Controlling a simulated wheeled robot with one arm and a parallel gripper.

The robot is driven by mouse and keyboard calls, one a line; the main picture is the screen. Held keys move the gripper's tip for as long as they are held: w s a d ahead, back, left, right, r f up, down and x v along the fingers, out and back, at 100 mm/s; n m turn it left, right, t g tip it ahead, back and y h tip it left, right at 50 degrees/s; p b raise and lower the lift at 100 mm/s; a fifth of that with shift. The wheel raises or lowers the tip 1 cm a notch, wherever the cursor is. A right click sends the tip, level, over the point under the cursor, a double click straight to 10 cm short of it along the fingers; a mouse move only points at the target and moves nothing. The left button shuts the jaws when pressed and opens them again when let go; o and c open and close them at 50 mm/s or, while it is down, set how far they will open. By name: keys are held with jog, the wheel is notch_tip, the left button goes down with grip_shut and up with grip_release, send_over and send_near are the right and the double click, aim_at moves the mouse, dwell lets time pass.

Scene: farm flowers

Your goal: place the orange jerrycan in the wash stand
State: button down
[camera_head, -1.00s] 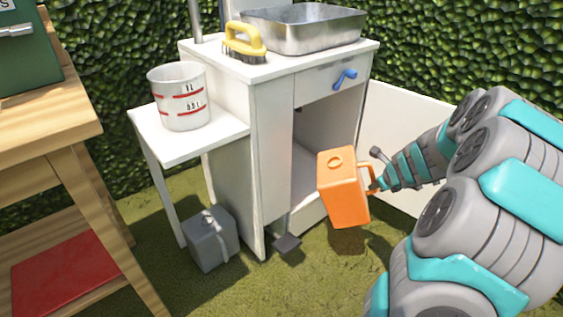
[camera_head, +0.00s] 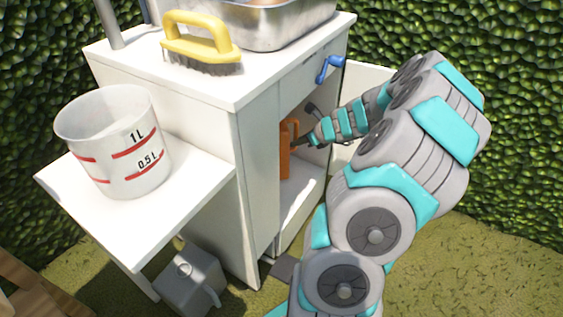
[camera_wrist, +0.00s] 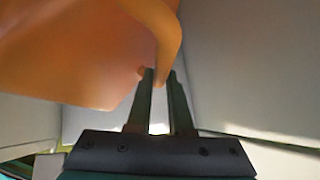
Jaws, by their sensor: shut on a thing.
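The orange jerrycan (camera_head: 286,150) is inside the open lower compartment of the white wash stand (camera_head: 258,140). In the head view the stand's front edge hides most of it. My gripper (camera_head: 304,141) reaches in through the opening from the right and is shut on the jerrycan's handle. In the wrist view the jerrycan's body (camera_wrist: 70,55) fills the upper left, and its handle runs down between the gripper's two fingers (camera_wrist: 160,80). The compartment floor (camera_head: 300,205) shows below; I cannot tell whether the jerrycan touches it.
The open white door (camera_head: 368,78) stands behind my arm. A blue crank (camera_head: 330,69) sticks out above the opening. A measuring bucket (camera_head: 115,140) stands on the side shelf, with a grey jerrycan (camera_head: 190,280) below. A yellow brush (camera_head: 202,42) and metal basin (camera_head: 270,25) are on top.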

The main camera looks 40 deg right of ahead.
notch_tip(320, 180, down, 8)
jog(key=shift+r+b, duration=0.2)
jog(key=shift+b, duration=0.65)
jog(key=c, duration=0.8)
grip_release()
jog(key=p+v, duration=0.2)
jog(key=v, duration=1)
jog(key=shift+p, duration=0.3)
